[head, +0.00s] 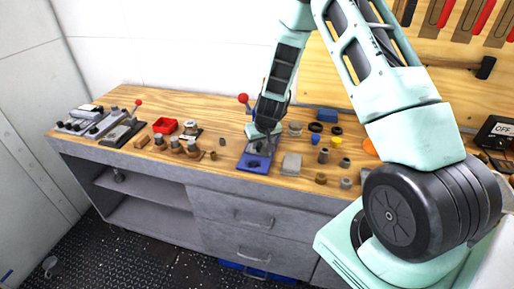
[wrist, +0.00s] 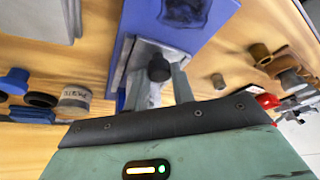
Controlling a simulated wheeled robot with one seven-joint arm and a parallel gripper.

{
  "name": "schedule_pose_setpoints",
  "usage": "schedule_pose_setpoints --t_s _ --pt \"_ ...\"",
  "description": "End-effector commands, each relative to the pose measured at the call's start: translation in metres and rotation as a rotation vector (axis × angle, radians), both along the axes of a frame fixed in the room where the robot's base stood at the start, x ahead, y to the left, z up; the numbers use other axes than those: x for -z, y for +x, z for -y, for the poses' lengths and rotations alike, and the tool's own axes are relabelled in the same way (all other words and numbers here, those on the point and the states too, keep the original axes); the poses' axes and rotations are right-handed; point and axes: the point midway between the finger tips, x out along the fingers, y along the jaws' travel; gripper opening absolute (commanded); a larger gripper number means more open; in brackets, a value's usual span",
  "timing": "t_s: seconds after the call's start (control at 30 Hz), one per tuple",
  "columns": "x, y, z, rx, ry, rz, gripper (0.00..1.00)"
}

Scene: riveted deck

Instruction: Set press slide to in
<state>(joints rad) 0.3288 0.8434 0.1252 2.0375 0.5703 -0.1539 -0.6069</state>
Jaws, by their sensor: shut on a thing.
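The press has a blue base (head: 253,164) on the wooden bench, near its front edge; the base also fills the top middle of the wrist view (wrist: 205,38). A grey metal slide (wrist: 143,55) with a dark round knob (wrist: 158,67) sits on the base. My gripper (head: 261,137) reaches down over the back part of the base. In the wrist view my gripper (wrist: 164,88) has its two fingers shut on the knob, one on each side. In the head view my gripper hides the knob and most of the slide.
A grey block (head: 291,164) stands close to the right of the base. Several small cylinders and caps lie further right. A red tray (head: 165,125) and several fittings are to the left. A red-balled lever (head: 243,98) rises beside my wrist.

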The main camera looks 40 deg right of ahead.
Motion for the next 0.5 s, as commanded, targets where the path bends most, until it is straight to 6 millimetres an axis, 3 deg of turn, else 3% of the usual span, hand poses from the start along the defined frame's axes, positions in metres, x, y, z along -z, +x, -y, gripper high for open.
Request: schedule_pose_setpoints --t_s 0.3,0.33,0.4,0.5 --pt "-0.0007 0.004 0.0057 0.002 -0.005 0.004 0.0" --pt "-0.0008 0.004 0.0058 0.002 -0.005 0.004 0.3" --pt "-0.0007 0.004 0.0058 0.002 -0.005 0.004 0.47" --pt "-0.0006 0.0035 0.0057 0.002 -0.005 0.003 0.47"
